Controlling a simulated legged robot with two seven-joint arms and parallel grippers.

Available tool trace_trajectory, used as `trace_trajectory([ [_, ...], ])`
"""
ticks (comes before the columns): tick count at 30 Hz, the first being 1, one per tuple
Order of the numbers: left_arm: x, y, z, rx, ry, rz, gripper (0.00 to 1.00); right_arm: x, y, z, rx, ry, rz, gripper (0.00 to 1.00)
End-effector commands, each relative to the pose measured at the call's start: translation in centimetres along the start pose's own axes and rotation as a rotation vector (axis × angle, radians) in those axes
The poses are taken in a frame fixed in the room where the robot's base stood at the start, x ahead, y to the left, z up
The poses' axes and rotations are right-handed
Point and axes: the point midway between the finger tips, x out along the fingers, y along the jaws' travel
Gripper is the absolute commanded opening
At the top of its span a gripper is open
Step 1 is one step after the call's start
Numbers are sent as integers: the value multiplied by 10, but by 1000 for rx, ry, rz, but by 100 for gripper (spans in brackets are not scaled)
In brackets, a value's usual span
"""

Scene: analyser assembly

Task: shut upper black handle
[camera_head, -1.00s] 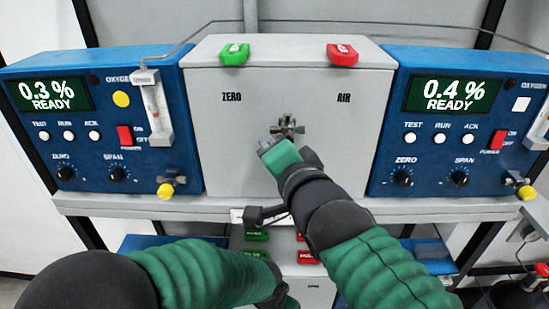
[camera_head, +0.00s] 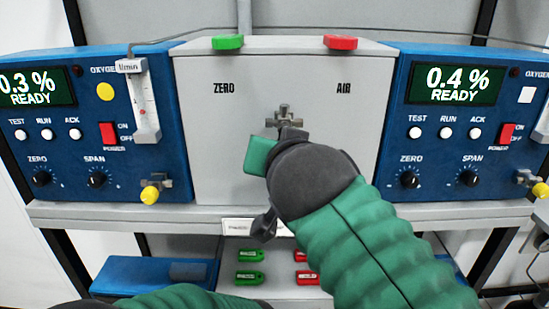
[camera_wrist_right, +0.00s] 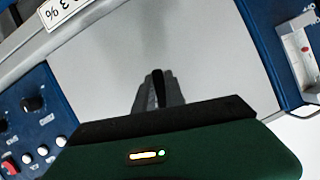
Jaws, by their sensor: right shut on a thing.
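A grey metal valve (camera_head: 284,117) sits in the middle of the front face of the light grey box (camera_head: 225,160), between the ZERO and AIR labels. My right gripper (camera_head: 287,133) reaches up to it from below and hides its lower part. In the right wrist view the two fingers (camera_wrist_right: 158,92) are close together on a narrow black piece, the upper black handle (camera_wrist_right: 158,76), in front of the grey face. Most of the handle is hidden by the fingers.
Blue analysers with dials and yellow knobs flank the box, the left one (camera_head: 70,160) and the right one (camera_head: 440,195). A green tab (camera_head: 228,42) and a red tab (camera_head: 341,43) sit on the box's top edge. Several green and red tags lie below the shelf.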

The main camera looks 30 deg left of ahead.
Motion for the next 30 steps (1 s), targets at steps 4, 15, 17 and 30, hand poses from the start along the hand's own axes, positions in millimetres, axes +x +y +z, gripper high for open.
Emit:
trace_trajectory([
  [4, 5, 0, 1, 0, 0, 0, 36, 5, 6, 9, -96, -18, 45, 0],
  [15, 8, 0, 2, 0, 0, 0, 36, 4, 12, 7, -229, -20, 102, 0],
  [17, 9, 0, 2, 0, 0, 0, 36, 4, 13, 7, -238, -20, 106, 0],
  [30, 9, 0, 2, 0, 0, 0, 36, 3, 13, 6, -247, -19, 110, 0],
])
